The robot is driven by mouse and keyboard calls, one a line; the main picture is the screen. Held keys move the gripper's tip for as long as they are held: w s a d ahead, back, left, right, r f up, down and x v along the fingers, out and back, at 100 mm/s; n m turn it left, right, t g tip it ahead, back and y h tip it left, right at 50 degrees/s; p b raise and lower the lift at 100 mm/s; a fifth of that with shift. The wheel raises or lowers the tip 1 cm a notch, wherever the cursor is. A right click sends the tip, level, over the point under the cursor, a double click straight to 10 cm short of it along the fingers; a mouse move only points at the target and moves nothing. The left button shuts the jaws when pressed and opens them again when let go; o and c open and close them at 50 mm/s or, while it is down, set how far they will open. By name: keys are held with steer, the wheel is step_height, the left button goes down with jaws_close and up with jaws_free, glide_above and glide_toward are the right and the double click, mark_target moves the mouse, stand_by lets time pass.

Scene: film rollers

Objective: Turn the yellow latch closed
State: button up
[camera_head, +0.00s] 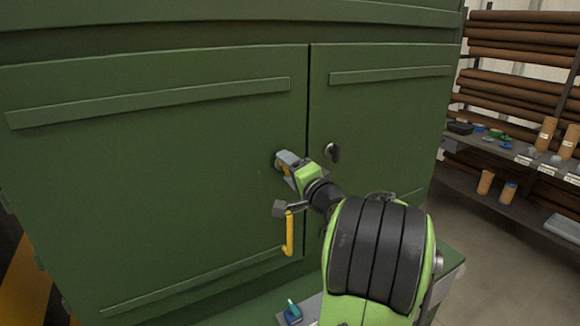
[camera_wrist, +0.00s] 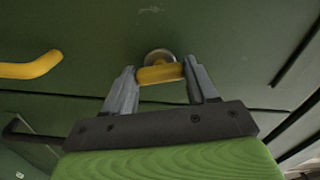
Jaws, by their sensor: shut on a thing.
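The yellow latch (camera_wrist: 160,74) is a short bar on a round pale base, mounted on the green cabinet's left door (camera_head: 150,165). My gripper (camera_head: 285,161) is at the latch, near the door's right edge. In the wrist view my gripper (camera_wrist: 161,80) has one finger at each end of the yellow bar, shut on it. In the head view the fingers and wrist hide most of the latch. The latch bar lies roughly level across the wrist view.
A yellow handle (camera_head: 290,235) stands out from the door below my gripper. A dark knob (camera_head: 332,152) is on the right door (camera_head: 380,125). A small blue-green item (camera_head: 292,312) lies on the ledge below. A loaded shelf (camera_head: 520,165) stands at right.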

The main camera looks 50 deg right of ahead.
steer(key=shift+m+p, duration=0.4)
steer(key=shift+m, duration=0.8)
steer(key=o, duration=1.1)
steer(key=shift+c, duration=0.2)
steer(key=b+v, duration=1)
steer(key=v, duration=0.5)
steer(key=shift+s+b, duration=0.3)
steer(key=shift+s, duration=0.05)
